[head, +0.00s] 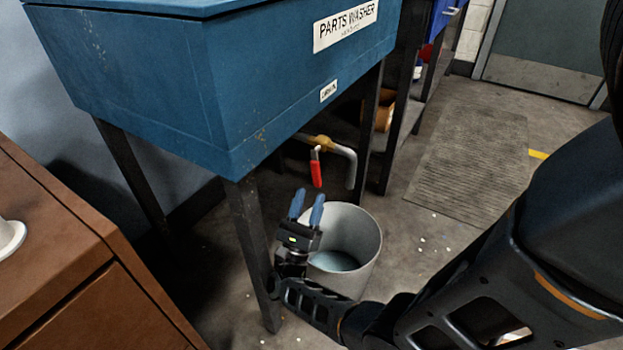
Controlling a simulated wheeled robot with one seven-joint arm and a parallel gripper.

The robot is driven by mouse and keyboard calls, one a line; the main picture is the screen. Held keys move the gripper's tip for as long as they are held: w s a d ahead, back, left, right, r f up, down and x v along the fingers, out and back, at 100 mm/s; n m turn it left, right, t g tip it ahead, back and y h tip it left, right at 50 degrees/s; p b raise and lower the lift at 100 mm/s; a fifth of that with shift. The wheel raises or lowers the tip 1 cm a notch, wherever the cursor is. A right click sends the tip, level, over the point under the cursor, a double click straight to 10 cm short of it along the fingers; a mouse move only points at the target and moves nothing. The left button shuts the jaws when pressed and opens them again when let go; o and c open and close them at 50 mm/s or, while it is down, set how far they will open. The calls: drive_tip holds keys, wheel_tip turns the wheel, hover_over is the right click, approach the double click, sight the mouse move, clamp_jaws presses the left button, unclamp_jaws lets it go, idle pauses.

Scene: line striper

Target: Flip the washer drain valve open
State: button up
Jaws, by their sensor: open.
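The blue parts washer (245,95) stands on dark legs. Under it, a brass drain valve (321,142) sits on a grey pipe that bends down at its right end. The valve's lever has a red grip (316,172) and hangs downward, across the line of the pipe. My gripper (307,205) is open, its two blue fingers pointing up, a little below and left of the red grip in the picture. It appears apart from the lever; the distance in depth is hard to tell. Nothing shows between the fingers.
A grey bucket (365,240) with some liquid stands on the floor below the pipe, right behind my gripper. A front washer leg (250,245) is close on the left. A brown cabinet (60,270) fills the lower left. A floor mat (470,165) lies at the right.

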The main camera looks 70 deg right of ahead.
sight(315, 180)
drive_tip(key=p+x, duration=0.1)
drive_tip(key=x, duration=0.5)
drive_tip(key=shift+d+r, duration=0.25)
drive_tip(key=shift+r, duration=0.1)
drive_tip(key=shift+c, duration=0.2)
clamp_jaws()
